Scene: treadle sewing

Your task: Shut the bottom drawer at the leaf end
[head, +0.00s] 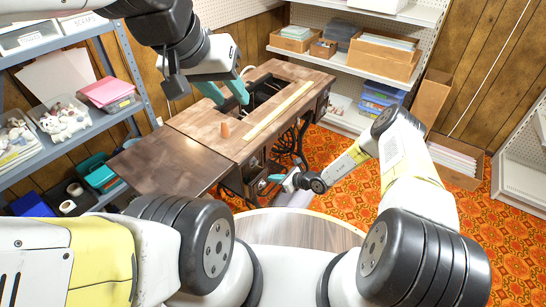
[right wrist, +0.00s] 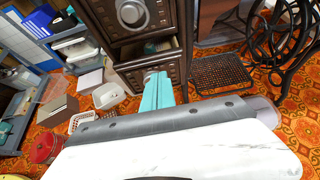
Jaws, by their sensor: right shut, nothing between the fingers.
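The sewing table (head: 185,125) has a stack of dark drawers under it at the leaf end. In the right wrist view the bottom drawer (right wrist: 130,79) stands out a little, with a strip of its inside showing above its front. The drawer above it (right wrist: 108,22) has a round knob. My right gripper (right wrist: 158,76) is shut and empty, its teal fingertips at the middle of the bottom drawer's front; I cannot tell whether they touch. In the head view the right gripper (head: 275,178) is low beside the drawers. My left gripper (head: 225,97) is open and empty above the tabletop.
The leaf (head: 150,165) juts out toward the lower left. The iron treadle (right wrist: 222,75) and wheel (right wrist: 285,35) are right of the drawers. Bins (right wrist: 108,96) stand on the floor left of them.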

